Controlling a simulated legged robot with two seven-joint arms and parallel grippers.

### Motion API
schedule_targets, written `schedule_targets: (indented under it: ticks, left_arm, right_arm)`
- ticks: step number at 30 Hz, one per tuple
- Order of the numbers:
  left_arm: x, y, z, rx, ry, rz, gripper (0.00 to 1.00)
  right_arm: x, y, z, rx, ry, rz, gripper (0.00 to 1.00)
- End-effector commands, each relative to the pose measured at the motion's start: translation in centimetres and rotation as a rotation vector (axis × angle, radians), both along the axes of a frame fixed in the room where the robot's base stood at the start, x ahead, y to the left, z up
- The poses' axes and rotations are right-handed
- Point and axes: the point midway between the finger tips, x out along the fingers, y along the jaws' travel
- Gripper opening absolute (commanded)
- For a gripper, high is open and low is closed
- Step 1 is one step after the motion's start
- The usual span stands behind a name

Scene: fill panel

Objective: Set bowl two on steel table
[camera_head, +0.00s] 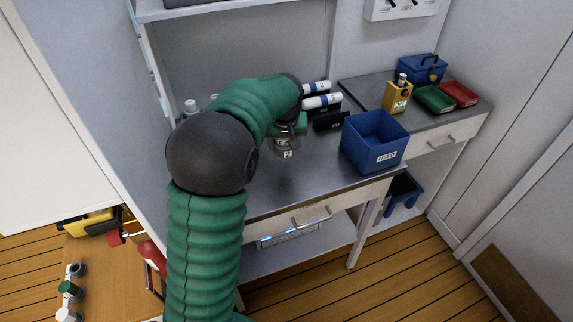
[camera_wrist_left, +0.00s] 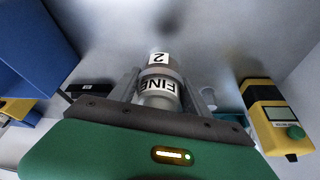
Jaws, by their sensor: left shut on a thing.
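Bowl two (camera_wrist_left: 160,85) is a clear and metal-looking cylinder with a "FINE" label and a "2" tag. My left gripper (camera_wrist_left: 165,92) is shut on it, with one finger on each side. In the head view my left gripper (camera_head: 286,133) reaches over the steel table (camera_head: 316,178), and the bowl (camera_head: 284,152) shows small below it. I cannot tell whether the bowl's underside touches the table top. My green left arm hides the left part of the table. My right gripper is not in view.
A blue "USED" bin (camera_head: 362,158) stands right of the gripper. White cylinders (camera_head: 322,101) and a black object (camera_head: 330,121) lie behind it. The table's front middle is clear.

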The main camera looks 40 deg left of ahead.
Motion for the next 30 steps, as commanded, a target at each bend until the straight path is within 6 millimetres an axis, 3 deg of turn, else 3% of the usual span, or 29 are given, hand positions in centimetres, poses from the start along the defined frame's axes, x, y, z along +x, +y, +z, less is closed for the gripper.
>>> schedule_targets:
  ticks: [9,19,20,25,30]
  left_arm:
    - [0.0,0.0,-5.9,-0.002,0.001,-0.001,0.11]
    - [0.1,0.0,-6.5,-0.001,-0.001,-0.002,0.12]
    - [0.1,0.0,-6.6,-0.001,0.000,-0.003,0.56]
    - [0.1,0.0,-6.5,-0.001,0.000,-0.003,0.77]
    - [0.1,0.0,-6.5,-0.001,0.000,-0.003,0.77]
  right_arm:
    - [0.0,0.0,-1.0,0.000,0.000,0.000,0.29]
    - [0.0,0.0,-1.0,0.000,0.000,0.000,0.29]
    - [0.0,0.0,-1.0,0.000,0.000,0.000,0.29]
    - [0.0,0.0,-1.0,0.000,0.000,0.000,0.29]
    - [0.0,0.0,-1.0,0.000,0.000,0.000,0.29]
